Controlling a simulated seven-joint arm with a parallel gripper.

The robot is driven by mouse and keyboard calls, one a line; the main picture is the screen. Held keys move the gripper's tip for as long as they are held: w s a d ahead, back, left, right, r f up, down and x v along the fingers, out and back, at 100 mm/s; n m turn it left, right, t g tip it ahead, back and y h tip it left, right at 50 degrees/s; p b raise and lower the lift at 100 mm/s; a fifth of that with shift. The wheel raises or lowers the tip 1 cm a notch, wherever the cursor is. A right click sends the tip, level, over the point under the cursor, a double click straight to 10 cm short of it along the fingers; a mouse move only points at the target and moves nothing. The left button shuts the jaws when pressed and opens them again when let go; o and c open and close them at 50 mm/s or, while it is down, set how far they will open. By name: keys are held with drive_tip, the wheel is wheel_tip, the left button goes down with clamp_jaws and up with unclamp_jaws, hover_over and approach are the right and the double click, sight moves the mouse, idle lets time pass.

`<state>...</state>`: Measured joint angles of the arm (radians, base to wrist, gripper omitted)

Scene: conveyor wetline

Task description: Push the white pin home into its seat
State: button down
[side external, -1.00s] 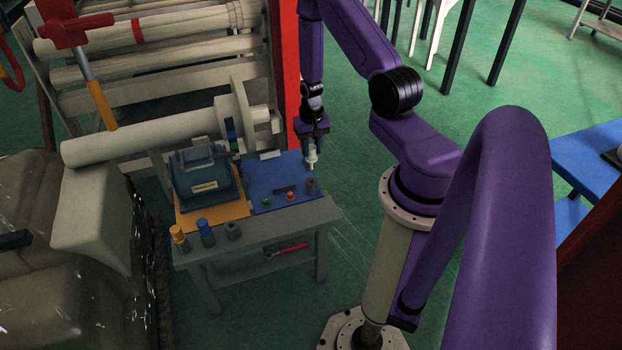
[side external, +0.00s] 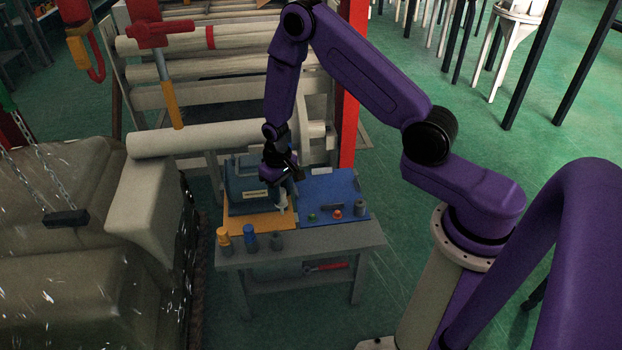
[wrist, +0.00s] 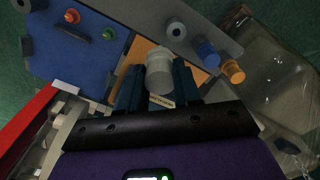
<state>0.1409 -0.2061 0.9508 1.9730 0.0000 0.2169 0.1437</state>
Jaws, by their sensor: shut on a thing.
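The white pin (wrist: 159,72) is a pale, stepped cylinder between the two fingers of my gripper (wrist: 158,90). My gripper, seen in the side view (side external: 280,188), is shut on it. The pin (side external: 281,202) points down above the orange mat, close to the blue machine, and stands clear of the sockets. A grey socket (side external: 276,241) with an open top stands at the bench's front edge, beside the blue pin; it also shows in the wrist view (wrist: 176,30). Another grey cylinder (side external: 361,208) stands on the blue mat. I cannot tell which of them is the white pin's seat.
A blue pin (side external: 249,238) and an orange pin (side external: 223,237) stand in the front row. The blue machine (side external: 247,190) sits on the orange mat (side external: 262,223). The blue mat (side external: 326,186) holds a dark bar and small green and red parts. A roller lies behind.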

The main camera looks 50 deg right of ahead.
drive_tip(key=a+f+n, duration=0.1)
drive_tip(key=a+f, duration=0.2)
drive_tip(key=f, duration=0.3)
drive_tip(key=shift+w+a, duration=0.15)
drive_tip(key=shift+w, duration=0.15)
idle(0.4)
drive_tip(key=shift+f, duration=2.6)
idle(0.7)
drive_tip(key=c, duration=0.7)
unclamp_jaws()
drive_tip(key=shift+r, duration=0.15)
wheel_tip(320, 180, up, 17)
drive_tip(key=shift+r, duration=0.1)
